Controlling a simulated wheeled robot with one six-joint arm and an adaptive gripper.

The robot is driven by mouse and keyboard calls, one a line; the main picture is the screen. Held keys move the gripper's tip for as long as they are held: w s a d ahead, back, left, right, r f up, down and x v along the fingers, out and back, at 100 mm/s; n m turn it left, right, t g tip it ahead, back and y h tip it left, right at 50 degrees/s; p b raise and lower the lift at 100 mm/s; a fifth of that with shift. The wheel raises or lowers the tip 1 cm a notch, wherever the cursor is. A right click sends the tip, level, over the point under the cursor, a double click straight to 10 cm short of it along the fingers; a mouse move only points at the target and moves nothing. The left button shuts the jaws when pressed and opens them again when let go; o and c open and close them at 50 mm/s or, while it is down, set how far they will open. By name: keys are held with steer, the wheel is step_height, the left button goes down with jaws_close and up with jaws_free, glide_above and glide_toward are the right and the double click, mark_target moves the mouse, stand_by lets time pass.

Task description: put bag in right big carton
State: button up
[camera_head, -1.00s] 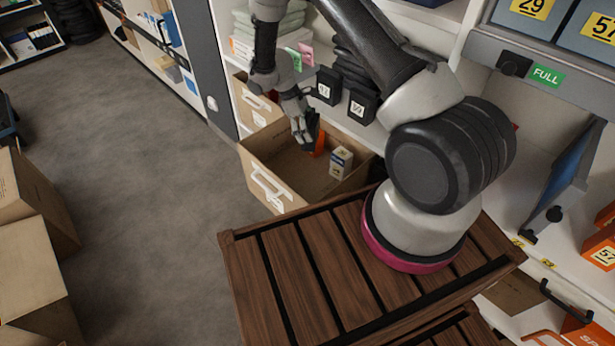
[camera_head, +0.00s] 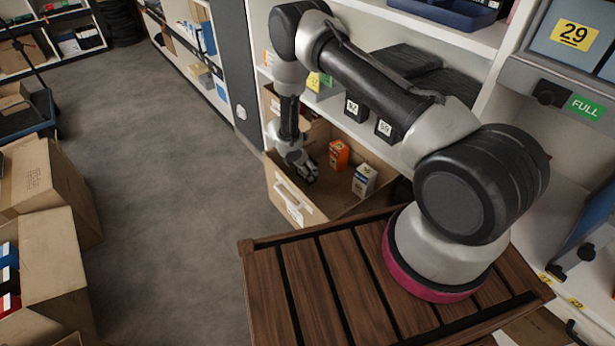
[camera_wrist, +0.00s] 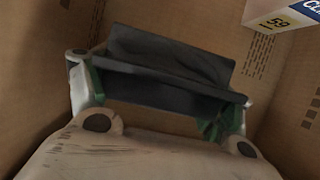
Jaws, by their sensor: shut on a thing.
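My gripper (camera_head: 306,170) is lowered inside an open carton (camera_head: 292,203) that stands on the floor between my base and the shelf. In the wrist view the gripper (camera_wrist: 165,105) is shut on a dark grey-black, creased thing that looks like the bag (camera_wrist: 172,52). The bag lies across between the fingers and sticks out beyond them, with brown carton walls around it. In the head view the bag is hard to make out, mostly hidden by the gripper. I cannot tell whether the bag touches the carton floor.
An orange box (camera_head: 339,155) and a white box (camera_head: 364,181) stand in the same carton, right of the gripper. Shelving with black boxes (camera_head: 386,131) is close behind it. More cartons (camera_head: 45,270) stand at the left. The grey floor (camera_head: 175,220) between is clear.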

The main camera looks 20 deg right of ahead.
steer(key=shift+f, duration=1.85)
steer(key=shift+f, duration=0.1)
steer(key=o, duration=1)
steer(key=shift+o, duration=0.2)
steer(key=v, duration=1.2)
